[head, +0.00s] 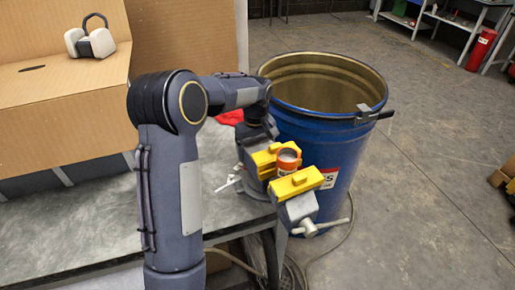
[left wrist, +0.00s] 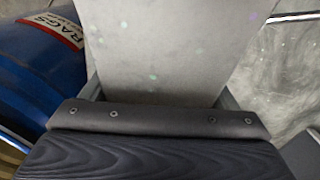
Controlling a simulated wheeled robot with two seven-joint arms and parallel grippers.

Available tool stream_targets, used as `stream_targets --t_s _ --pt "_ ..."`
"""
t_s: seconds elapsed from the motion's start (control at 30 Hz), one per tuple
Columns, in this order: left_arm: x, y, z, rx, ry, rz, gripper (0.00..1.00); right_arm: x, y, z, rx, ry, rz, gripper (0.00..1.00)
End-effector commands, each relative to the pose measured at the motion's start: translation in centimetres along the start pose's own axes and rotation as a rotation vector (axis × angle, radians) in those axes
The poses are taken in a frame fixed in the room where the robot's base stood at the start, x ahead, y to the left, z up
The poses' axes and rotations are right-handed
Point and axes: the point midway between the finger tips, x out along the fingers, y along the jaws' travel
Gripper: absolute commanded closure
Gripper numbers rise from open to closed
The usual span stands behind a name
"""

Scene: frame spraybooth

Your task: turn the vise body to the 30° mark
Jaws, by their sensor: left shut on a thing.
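The vise (head: 297,207) stands at the right corner of the grey bench. Its body is grey, with yellow jaw covers (head: 297,184) and a bar handle (head: 325,230) at its near end. An orange and white can-like piece (head: 288,160) sits between the jaws. My left arm reaches across to the vise's far end; its gripper is mostly hidden there in the head view. In the left wrist view my left gripper (left wrist: 160,97) is shut on a broad grey part (left wrist: 165,45), which looks like the vise body. No angle scale or 30° mark is readable. My right gripper is out of view.
A blue drum (head: 335,150) stands close behind the vise; its rags label (left wrist: 58,35) shows in the left wrist view. A cardboard box (head: 70,100) stands on the bench, with a respirator-like item (head: 90,40) on it. Open floor lies to the right.

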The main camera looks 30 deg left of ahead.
Motion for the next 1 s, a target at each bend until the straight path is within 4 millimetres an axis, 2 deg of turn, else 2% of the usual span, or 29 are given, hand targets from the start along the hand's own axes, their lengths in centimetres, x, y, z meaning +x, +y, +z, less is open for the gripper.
stream_targets --t_s 0.5,1.0 --pt "-0.1 -2.0 0.2 -0.256 0.0 0.0 0.59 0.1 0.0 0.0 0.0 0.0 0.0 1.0" --pt "-0.1 -3.0 0.5 -0.401 0.001 0.0 0.59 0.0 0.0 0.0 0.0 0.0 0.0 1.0"
